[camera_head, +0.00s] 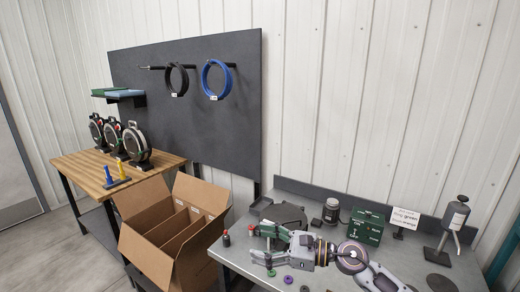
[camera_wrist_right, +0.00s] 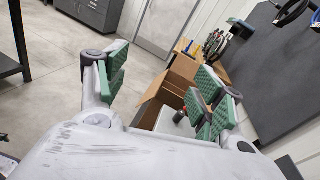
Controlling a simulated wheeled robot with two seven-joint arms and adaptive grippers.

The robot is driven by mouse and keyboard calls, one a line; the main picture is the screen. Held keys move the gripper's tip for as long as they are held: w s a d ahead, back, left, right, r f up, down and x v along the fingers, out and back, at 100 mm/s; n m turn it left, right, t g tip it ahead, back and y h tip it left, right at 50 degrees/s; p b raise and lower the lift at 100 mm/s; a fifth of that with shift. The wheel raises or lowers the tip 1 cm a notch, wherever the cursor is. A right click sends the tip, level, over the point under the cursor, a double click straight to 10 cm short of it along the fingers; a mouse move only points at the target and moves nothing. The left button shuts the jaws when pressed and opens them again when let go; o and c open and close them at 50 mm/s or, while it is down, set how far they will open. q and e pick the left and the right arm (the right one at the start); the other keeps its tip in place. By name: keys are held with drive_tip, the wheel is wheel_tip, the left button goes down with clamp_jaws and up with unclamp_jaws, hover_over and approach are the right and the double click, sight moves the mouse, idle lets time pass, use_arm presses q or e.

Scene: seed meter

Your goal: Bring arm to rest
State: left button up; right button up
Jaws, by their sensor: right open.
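My right gripper (camera_head: 264,245) reaches in from the lower right of the head view, over the left part of the grey metal bench (camera_head: 235,257). Its green-padded fingers are apart, with nothing between them. It points left, toward the open cardboard box (camera_head: 148,204). In the right wrist view the two green-padded fingers of my right gripper (camera_wrist_right: 162,90) stand wide apart. The cardboard box (camera_wrist_right: 150,112) shows beyond them. My left gripper is in neither view.
On the bench are a green box (camera_head: 367,226), a jar (camera_head: 331,211), a sign (camera_head: 405,220), a dispenser (camera_head: 455,218) and small rings (camera_head: 288,279). A wooden table (camera_head: 75,165) with round devices stands left. Blue (camera_head: 216,80) and black (camera_head: 177,80) rings hang on a dark panel.

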drive_tip(key=w+d+r+m+t+h, duration=0.3)
drive_tip(key=d+r+m+t, duration=0.25)
drive_tip(key=m+t, duration=0.95)
drive_tip(key=w+d+f+m+h, duration=0.2)
drive_tip(key=d+m+h, duration=0.45)
drive_tip(key=m, duration=0.65)
drive_tip(key=s+d+f+m+g+h, duration=0.3)
drive_tip(key=d+f+m+h, duration=0.1)
drive_tip(key=f+m, duration=0.3)
drive_tip(key=s+d+f+m+g+h, duration=0.3)
drive_tip(key=d+f+m+h, duration=0.15)
drive_tip(key=f+m, duration=0.25)
drive_tip(key=s+f+m+g+y, duration=0.1)
drive_tip(key=s+f+m+g, duration=0.35)
drive_tip(key=s+f, duration=0.4)
drive_tip(key=s+f+m+g+y, duration=0.1)
drive_tip(key=s+f+m+g, duration=0.4)
drive_tip(key=s, duration=0.7)
wheel_tip(320, 180, down, 33)
drive_tip(key=s+n+g, duration=0.2)
drive_tip(key=s+d+f, duration=0.2)
drive_tip(key=s+f, duration=0.8)
drive_tip(key=s, duration=0.1)
drive_tip(key=s+d+f+g, duration=0.1)
drive_tip(key=s+d+f, duration=0.2)
drive_tip(key=s+f, duration=0.7)
drive_tip(key=shift+s+h, duration=0.3)
drive_tip(key=shift+s, duration=0.65)
